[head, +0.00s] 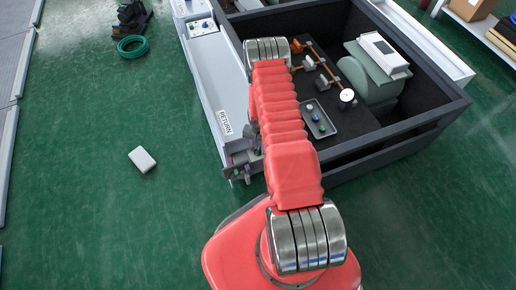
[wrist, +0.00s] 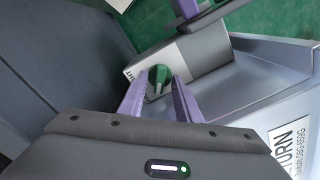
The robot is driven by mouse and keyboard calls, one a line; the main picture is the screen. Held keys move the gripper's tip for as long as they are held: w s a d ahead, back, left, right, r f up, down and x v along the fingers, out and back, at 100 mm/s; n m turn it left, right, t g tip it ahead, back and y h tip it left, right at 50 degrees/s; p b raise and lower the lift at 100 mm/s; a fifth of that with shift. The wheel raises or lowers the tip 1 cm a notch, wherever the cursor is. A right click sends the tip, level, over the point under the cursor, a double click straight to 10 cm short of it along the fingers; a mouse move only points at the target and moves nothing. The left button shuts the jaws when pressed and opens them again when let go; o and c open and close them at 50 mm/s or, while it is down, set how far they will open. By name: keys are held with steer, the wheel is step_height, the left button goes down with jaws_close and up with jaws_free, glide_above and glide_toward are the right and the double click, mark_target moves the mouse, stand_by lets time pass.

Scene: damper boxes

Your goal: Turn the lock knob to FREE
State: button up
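In the wrist view the two purple fingers of my gripper (wrist: 161,76) are apart. They reach toward a light grey bracket (wrist: 200,58) with partly hidden dark lettering at its left end. A round green patch (wrist: 160,73) with a small grey piece shows between the fingertips. I cannot tell whether it is the lock knob or floor seen through an opening, nor whether the fingers touch it. A purple part with a dark bar (wrist: 207,18) sits beyond the bracket. In the head view, the bracket area at the RETURN duct's near end (head: 240,165) is small and partly hidden by my arm. No FREE marking is readable.
The grey duct (head: 213,85) with a RETURN label (head: 224,122) runs beside a dark open-topped box (head: 415,125). Inside are a tray (head: 320,128), a gauge (head: 347,95) and a cylinder. A white block (head: 142,159) lies on open green floor at left.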

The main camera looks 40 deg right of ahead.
steer(key=shift+r, duration=0.15)
step_height(320, 180, up, 13)
steer(key=shift+r, duration=0.2)
stand_by(0.8)
stand_by(0.4)
steer(key=s+a+n+g, duration=0.1)
steer(key=s+a, duration=0.1)
steer(key=s, duration=0.1)
step_height(320, 180, up, 29)
steer(key=n, duration=0.5)
glide_above(258, 150)
steer(key=s+a, duration=1)
steer(key=a, duration=0.3)
steer(key=s+a+r+n+t, duration=0.1)
steer(key=s+a+r+t, duration=0.1)
steer(key=r, duration=0.5)
steer(key=s+a+r+n+t, duration=0.2)
steer(key=s+a+r, duration=0.2)
steer(key=r, duration=0.3)
steer(key=s+a+r+n+t, duration=0.1)
steer(key=s+a+r+t, duration=0.1)
steer(key=r, duration=0.5)
steer(key=s+a, duration=0.1)
steer(key=a, duration=0.1)
steer(key=shift+a+r+n+t, duration=0.2)
steer(key=shift+a+n+t, duration=0.1)
steer(key=shift+a, duration=0.1)
